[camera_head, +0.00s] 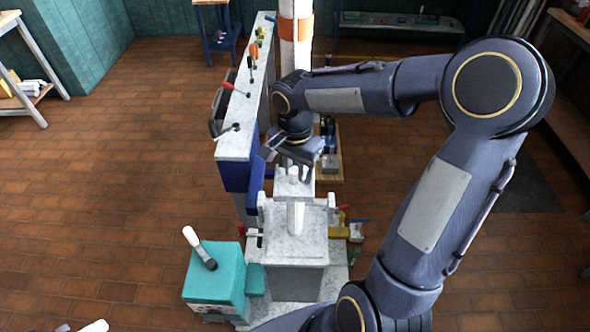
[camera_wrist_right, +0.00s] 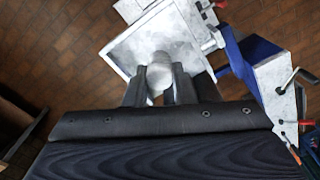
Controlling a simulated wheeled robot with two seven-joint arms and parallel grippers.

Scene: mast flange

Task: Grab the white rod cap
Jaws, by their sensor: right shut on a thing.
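The white rod cap (camera_wrist_right: 158,88) shows in the right wrist view as a pale rounded piece between the two dark fingers. My right gripper (camera_wrist_right: 158,84) is shut on it. In the head view my right gripper (camera_head: 297,172) points down at the top of the grey-white flange stand, and the cap (camera_head: 293,173) is a small pale piece at its fingertips. A white vertical rod (camera_head: 296,215) stands lower on the same stand. The fingers hide part of the cap, and I cannot tell whether it is still seated. My left gripper is not in view.
A tall white panel (camera_head: 240,125) with coloured levers stands just left of my right gripper. A white mast with an orange band (camera_head: 296,28) rises behind. A teal box (camera_head: 214,275) with a white-handled lever stands front left. Brick floor at left is open.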

